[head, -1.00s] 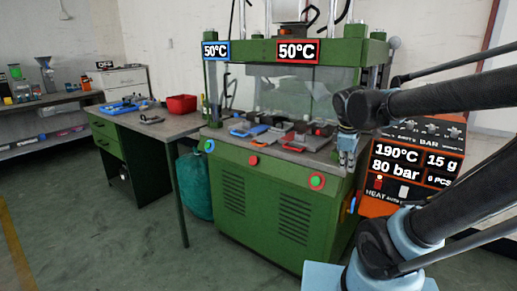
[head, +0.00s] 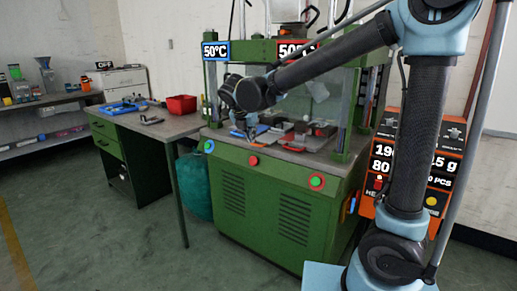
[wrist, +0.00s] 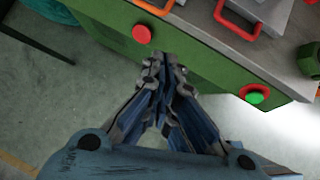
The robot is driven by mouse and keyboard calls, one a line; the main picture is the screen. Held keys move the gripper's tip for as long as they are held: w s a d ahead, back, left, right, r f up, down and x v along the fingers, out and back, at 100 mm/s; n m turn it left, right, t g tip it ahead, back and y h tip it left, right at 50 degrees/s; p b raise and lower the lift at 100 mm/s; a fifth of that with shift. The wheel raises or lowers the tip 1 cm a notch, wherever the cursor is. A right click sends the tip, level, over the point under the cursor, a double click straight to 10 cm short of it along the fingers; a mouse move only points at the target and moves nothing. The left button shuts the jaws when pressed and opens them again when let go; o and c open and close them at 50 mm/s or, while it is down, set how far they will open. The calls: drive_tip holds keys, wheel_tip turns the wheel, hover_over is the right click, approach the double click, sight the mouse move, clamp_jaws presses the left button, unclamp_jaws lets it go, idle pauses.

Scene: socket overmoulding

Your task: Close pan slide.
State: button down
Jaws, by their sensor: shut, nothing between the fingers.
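The green press (head: 270,195) has low slides on its grey top. One has a blue front (head: 262,129), partly hidden by my gripper in the head view. Another has a red handle (head: 287,138), and an orange-red handle (wrist: 237,20) shows on a grey plate in the wrist view. I cannot tell which slide is the pan slide. My gripper (wrist: 162,65) is shut and empty, pointing at the press's front edge beside the red button (wrist: 142,34). In the head view my gripper (head: 249,134) hangs over the left part of the press top.
A green button (wrist: 256,96) sits on the press front. The orange control box (head: 445,165) stands right of the press, partly behind my arm. A side table (head: 170,128) with a red bin (head: 181,104) stands at the left. The floor in front is clear.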

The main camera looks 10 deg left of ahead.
sight(262, 147)
drive_tip(key=shift+w+a+r+x, duration=0.1)
drive_tip(key=shift+w+r+x, duration=0.2)
drive_tip(key=shift+x, duration=1.85)
drive_tip(key=shift+w+a+r+x, duration=0.15)
drive_tip(key=shift+w+x, duration=0.15)
drive_tip(key=shift+x, duration=1.9)
drive_tip(key=shift+w+a+r+x, duration=0.1)
drive_tip(key=shift+w+r+x, duration=0.2)
drive_tip(key=shift+x, duration=1.85)
drive_tip(key=shift+d, duration=0.1)
drive_tip(key=shift+w+d, duration=0.3)
drive_tip(key=shift+w, duration=0.4)
drive_tip(key=shift+w+d, duration=0.3)
drive_tip(key=shift+w, duration=0.45)
drive_tip(key=shift+s, duration=0.15)
